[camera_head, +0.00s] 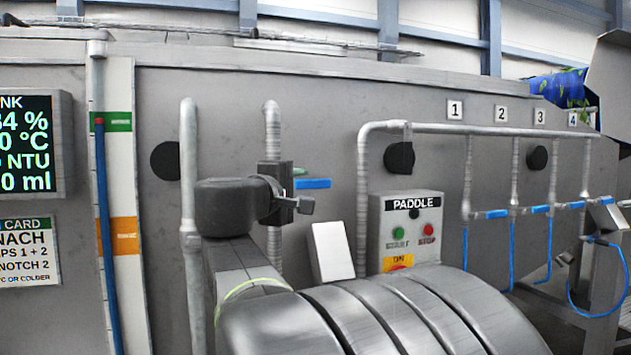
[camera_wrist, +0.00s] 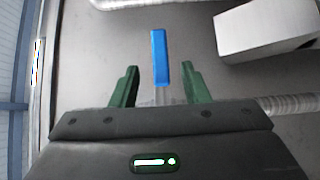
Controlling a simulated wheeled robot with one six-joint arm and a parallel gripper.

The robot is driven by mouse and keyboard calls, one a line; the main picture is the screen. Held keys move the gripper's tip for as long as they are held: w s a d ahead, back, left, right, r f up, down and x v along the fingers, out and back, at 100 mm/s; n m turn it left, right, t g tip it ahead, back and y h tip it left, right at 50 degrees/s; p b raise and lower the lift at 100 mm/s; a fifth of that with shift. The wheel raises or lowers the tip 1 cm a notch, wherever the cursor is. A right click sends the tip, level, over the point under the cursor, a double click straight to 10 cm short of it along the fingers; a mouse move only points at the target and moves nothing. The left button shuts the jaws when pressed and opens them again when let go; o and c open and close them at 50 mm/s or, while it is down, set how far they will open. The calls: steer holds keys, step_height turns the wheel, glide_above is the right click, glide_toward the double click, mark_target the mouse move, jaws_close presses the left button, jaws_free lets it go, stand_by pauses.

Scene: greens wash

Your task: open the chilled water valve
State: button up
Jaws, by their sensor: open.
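A blue lever handle (camera_head: 313,184) lies level beside a vertical grey pipe (camera_head: 272,128) on the panel; no label naming it chilled water is readable. In the wrist view, the blue lever (camera_wrist: 160,58) stands in line with the gap between the green fingers, its near end around fingertip level. My gripper (camera_wrist: 161,85) is open, with a finger on either side of the lever's line and clear gaps to both. In the head view, my dark wrist and gripper (camera_head: 300,190) hide part of the pipe and possibly the valve body.
A grey paddle control box (camera_head: 410,232) with green and red buttons is to the right. Beyond it, a pipe feeds several small blue-levered taps (camera_head: 497,214) under numbered tags. A white block (camera_head: 332,251) sits below the lever. A display (camera_head: 30,143) and gauge strip are left.

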mark_target(313, 185)
steer(key=p+x, duration=0.1)
steer(key=x, duration=0.6)
steer(key=shift+w+d, duration=0.1)
steer(key=shift+w, duration=0.1)
jaws_close()
